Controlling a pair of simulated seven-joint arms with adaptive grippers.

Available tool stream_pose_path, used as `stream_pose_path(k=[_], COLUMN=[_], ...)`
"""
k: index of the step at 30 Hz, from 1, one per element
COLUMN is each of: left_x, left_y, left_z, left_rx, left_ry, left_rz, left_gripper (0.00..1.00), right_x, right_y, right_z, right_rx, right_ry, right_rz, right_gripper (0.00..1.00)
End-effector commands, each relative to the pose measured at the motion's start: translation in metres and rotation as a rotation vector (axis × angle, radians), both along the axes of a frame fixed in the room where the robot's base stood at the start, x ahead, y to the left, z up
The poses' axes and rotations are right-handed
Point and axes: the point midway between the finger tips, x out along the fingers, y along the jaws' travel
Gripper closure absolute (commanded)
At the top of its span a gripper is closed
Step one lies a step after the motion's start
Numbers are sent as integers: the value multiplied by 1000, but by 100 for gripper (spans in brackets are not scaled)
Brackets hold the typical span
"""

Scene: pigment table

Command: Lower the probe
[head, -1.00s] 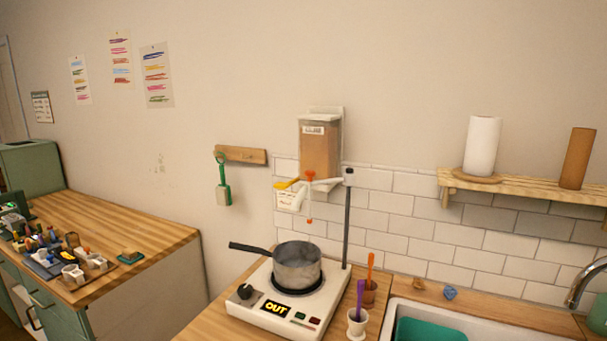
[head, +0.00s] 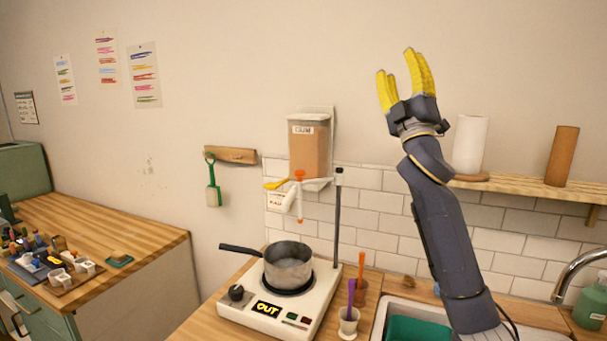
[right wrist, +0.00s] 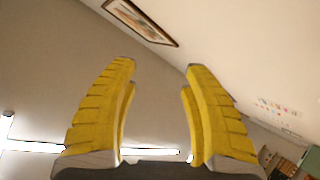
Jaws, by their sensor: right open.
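The probe, with an orange knob (head: 300,175) at its top, hangs from a white arm on a dark upright post (head: 337,222). It is above a grey pot (head: 288,264) and apart from it. The pot sits on a white hot plate (head: 278,312) whose display reads "OUT". My right gripper (head: 395,62) is raised high in front of the wall, above and right of the probe. It points up, its yellow fingers apart and empty; the right wrist view also shows the open fingers (right wrist: 160,68). My left gripper is not in view.
A dispenser (head: 309,148) with a yellow lever (head: 276,184) hangs on the wall behind the probe. Cups with a purple tool (head: 351,292) and an orange tool (head: 361,272) stand right of the hot plate. A shelf (head: 520,188) and sink are at right.

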Motion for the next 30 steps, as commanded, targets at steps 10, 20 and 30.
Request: stream_pose_path(k=[10,20,30], left_x=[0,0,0], left_y=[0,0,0], left_z=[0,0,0], left_rx=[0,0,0], left_ry=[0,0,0], left_rz=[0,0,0], left_gripper=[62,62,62], right_x=[15,-11,-35], right_y=[45,107,135], right_z=[-108,-222,-267], right_rx=[432,715,785], right_ry=[446,905,1097], right_rz=[398,652,721], right_gripper=[52,52,52])
